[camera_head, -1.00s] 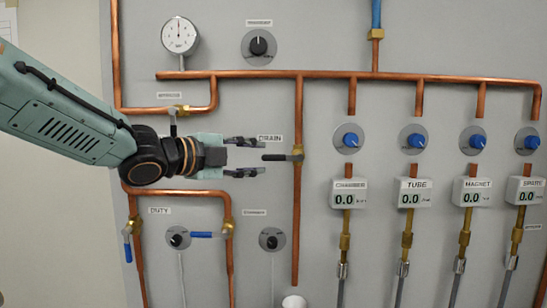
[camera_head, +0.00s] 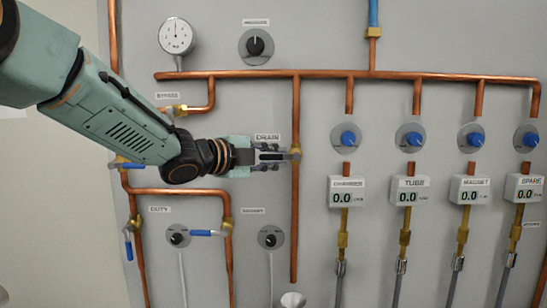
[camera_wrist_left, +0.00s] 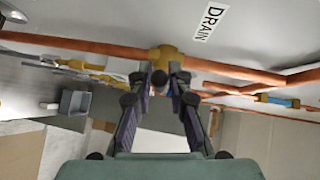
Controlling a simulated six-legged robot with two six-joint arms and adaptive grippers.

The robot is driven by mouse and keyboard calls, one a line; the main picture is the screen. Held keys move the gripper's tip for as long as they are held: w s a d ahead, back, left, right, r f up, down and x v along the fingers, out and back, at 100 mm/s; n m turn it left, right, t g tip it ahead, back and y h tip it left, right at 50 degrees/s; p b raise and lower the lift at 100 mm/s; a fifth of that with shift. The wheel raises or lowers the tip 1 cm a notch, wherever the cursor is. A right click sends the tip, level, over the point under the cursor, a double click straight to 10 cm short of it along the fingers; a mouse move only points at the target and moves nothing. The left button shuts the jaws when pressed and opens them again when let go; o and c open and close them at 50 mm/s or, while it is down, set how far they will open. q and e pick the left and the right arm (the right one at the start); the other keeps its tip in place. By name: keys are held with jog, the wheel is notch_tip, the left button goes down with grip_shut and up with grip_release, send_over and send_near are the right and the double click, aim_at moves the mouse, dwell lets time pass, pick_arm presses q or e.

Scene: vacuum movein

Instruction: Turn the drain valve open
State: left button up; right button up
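The drain valve (camera_head: 297,152) is a brass body on the vertical copper pipe beside the DRAIN label. Its dark lever (camera_head: 272,157) sticks out to the left, level and across the pipe. My left gripper (camera_head: 287,154) comes in from the left, with its fingertips close to the brass body. Its two fingers lie along either side of the lever and look shut on it. In the left wrist view, the brass body (camera_wrist_left: 166,58) sits just beyond the fingertips, and the lever's rounded end (camera_wrist_left: 159,78) shows between them. Fingers hide part of the lever. My right gripper is not in view.
Copper pipes run across the grey panel. The bypass valve (camera_head: 180,110) is above my left forearm. The blue-handled duty valve (camera_head: 226,228) and a round knob (camera_head: 271,237) are below. Blue knobs (camera_head: 348,139) and digital gauges (camera_head: 348,191) stand to the right. A pale cup (camera_head: 292,300) is under the drain pipe.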

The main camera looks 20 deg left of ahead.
pick_arm(q)
jog(key=shift+w+d, duration=0.1)
jog(key=shift+c, duration=0.8)
grip_shut()
jog(key=shift+a, duration=0.25)
jog(key=shift+f, duration=0.1)
